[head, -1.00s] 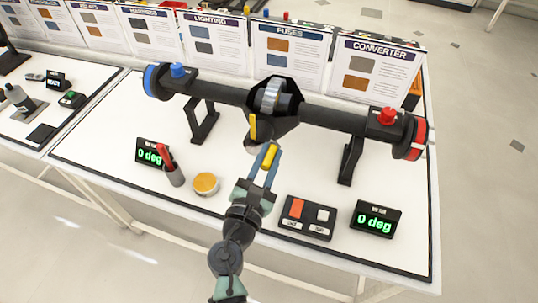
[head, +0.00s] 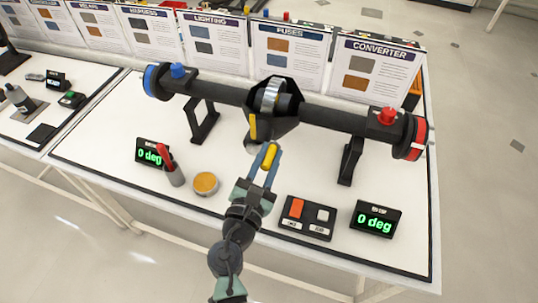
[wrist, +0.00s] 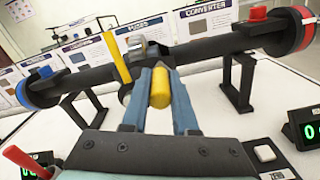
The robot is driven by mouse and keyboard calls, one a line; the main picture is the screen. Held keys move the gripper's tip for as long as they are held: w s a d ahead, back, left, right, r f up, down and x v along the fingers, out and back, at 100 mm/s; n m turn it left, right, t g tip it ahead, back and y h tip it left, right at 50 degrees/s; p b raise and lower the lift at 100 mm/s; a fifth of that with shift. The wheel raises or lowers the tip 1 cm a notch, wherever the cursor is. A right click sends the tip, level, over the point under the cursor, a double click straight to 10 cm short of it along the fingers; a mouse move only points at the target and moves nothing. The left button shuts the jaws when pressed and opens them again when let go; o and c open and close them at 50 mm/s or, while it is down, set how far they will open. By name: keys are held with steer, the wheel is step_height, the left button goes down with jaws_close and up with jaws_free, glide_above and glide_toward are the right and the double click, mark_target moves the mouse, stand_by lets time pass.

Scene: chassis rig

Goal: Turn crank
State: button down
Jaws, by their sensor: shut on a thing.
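A dark horizontal axle (head: 343,119) carries a central housing (head: 273,124) with a silver ring gear in its open top. A yellow bar (head: 253,127) stands on the housing's near face; it also shows in the wrist view (wrist: 117,55). My gripper (head: 268,160) is in front of and below the housing. Its blue fingers are shut on a yellow crank handle (wrist: 159,90), which lies between them in the wrist view. How the handle joins the housing is hidden by the fingers. Two displays, left (head: 152,153) and right (head: 375,219), both read 0 deg in the head view.
A switch box (head: 307,217) with an orange rocker and a pale button sits right of my arm. A round amber-topped tin (head: 205,184) and a red-handled tool in a grey holder (head: 174,175) stand left. Posters (head: 290,52) line the back. Axle supports stand on both sides.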

steer(key=shift+p, duration=0.3)
steer(key=shift+w+a+r+n+p, duration=0.1)
steer(key=shift+a+r+n+p, duration=0.15)
steer(key=shift+n+p, duration=0.25)
steer(key=shift+w+a+r+n+p, duration=0.1)
steer(key=shift+r+n+p, duration=0.2)
steer(key=shift+n+p, duration=0.2)
steer(key=n+p, duration=0.1)
steer(key=a+r+n+p, duration=0.1)
steer(key=shift+w+a+n, duration=0.1)
steer(key=shift+w+n, duration=0.05)
steer(key=shift+n, duration=0.15)
steer(key=shift+w+a+r+n+p, duration=0.1)
steer(key=shift+w+a+n+p, duration=0.1)
steer(key=shift+a+n+p, duration=0.55)
steer(key=shift+w+a+r+n+p, duration=0.15)
steer(key=shift+a+n+p, duration=0.25)
steer(key=shift+n+p, duration=0.8)
steer(key=shift+w+a+r+n+p, duration=0.15)
steer(key=shift+a+n+p, duration=0.45)
steer(key=shift+n, duration=0.65)
steer(key=shift+f, duration=0.1)
steer(key=c, duration=0.7)
jaws_free()
